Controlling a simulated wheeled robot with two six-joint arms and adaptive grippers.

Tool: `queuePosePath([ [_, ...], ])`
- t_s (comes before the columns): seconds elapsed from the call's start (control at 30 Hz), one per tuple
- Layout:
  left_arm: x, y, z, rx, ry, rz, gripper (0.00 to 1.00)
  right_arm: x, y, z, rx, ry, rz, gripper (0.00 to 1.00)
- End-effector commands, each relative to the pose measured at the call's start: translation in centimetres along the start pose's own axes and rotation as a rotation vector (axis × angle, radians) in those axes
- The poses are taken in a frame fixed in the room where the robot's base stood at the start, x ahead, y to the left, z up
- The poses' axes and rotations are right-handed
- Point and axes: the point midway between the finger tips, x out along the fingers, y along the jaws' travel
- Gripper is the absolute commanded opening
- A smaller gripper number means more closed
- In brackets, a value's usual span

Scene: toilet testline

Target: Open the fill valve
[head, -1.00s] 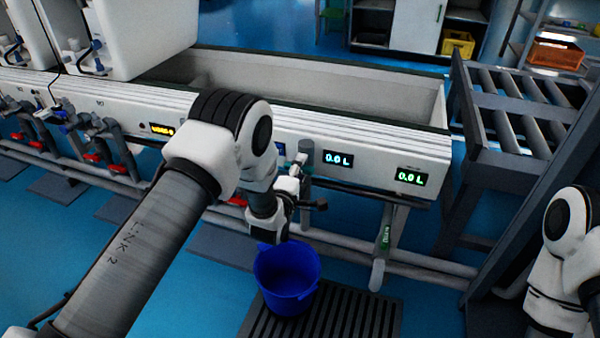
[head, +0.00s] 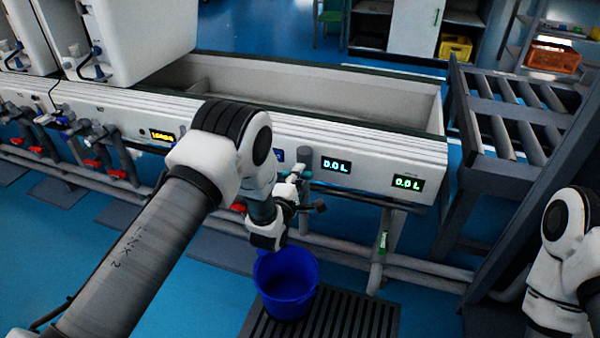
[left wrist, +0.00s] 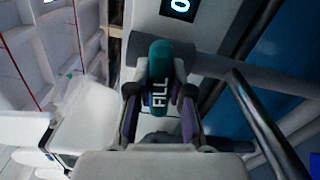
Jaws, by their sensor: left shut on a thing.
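The fill valve's teal handle (left wrist: 159,65), marked FILL, stands between the fingers of my left gripper (left wrist: 159,93) in the left wrist view. The fingers are shut on the handle, one on each side. In the head view, my left gripper (head: 292,190) is at the front of the white trough, above the bucket. My arm and wrist largely hide the valve there. My right arm shows at the right edge, but its gripper is out of view.
A blue bucket (head: 285,284) stands on a dark floor grate (head: 345,320) below my left gripper. A pipe with a green label (head: 383,243) hangs to the right. A roller rack (head: 510,110) stands farther right.

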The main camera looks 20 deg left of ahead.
Motion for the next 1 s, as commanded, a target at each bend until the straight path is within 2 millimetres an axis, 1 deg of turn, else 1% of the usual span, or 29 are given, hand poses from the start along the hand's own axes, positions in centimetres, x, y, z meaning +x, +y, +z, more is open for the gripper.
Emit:
queuePosePath([
  [0.03,0.0,0.3,0.1,-0.034,-0.001,-0.002,0.00,-0.8,0.0,0.0,0.000,0.000,0.000,0.40],
  [0.1,-0.1,0.3,0.1,-0.091,-0.001,-0.003,0.00,-1.3,0.0,0.0,0.000,0.000,0.000,0.40],
  [0.5,-0.1,0.1,0.1,-0.413,-0.002,-0.005,0.00,-3.8,0.0,0.0,0.000,0.000,0.000,0.40],
  [0.7,-0.1,-0.1,0.1,-0.520,-0.001,-0.007,0.00,-4.5,0.0,0.0,0.000,0.000,0.000,0.40],
  [1.0,-0.2,-0.4,0.1,-0.584,-0.001,-0.010,0.00,-4.8,0.0,0.0,0.000,0.000,0.000,0.40],
])
